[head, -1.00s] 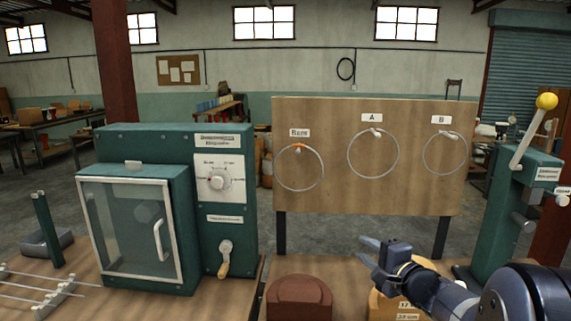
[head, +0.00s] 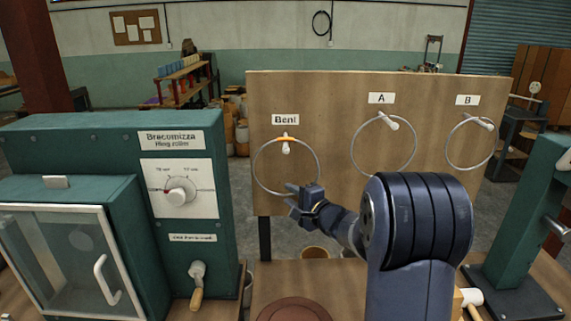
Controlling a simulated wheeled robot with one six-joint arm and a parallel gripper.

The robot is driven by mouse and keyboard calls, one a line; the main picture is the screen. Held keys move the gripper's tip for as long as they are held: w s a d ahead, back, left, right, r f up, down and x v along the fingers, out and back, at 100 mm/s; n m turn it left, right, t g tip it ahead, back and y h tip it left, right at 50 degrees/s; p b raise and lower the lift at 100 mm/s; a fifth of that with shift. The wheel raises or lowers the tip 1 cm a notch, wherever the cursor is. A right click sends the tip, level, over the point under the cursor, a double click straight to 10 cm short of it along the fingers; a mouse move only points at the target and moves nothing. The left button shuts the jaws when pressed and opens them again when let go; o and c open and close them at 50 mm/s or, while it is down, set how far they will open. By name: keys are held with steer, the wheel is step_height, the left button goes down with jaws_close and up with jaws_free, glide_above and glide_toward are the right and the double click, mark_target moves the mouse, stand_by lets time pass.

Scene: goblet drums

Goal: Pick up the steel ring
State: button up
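Three thin steel rings hang from pegs on an upright wooden board (head: 345,100). The left ring (head: 254,168) hangs under a label that seems to read "Bent" and has an orange patch at its top by the peg (head: 286,148). The middle ring (head: 353,150) hangs under label A, the right ring (head: 447,147) under label B. My gripper (head: 289,195) is in front of the left ring's lower part, its fingers apart and pointing left. It looks empty. I cannot tell how far it is from the ring.
A green ring-roller machine (head: 125,145) with a glass door and a crank (head: 197,285) stands at left. A green post-like machine (head: 520,230) stands at right. A brown round block (head: 295,309) sits on the bench in front. A mallet (head: 472,298) lies near my arm.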

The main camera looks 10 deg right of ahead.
steer(key=shift+x, duration=0.85)
steer(key=shift+s, duration=0.1)
jaws_close()
stand_by(0.7)
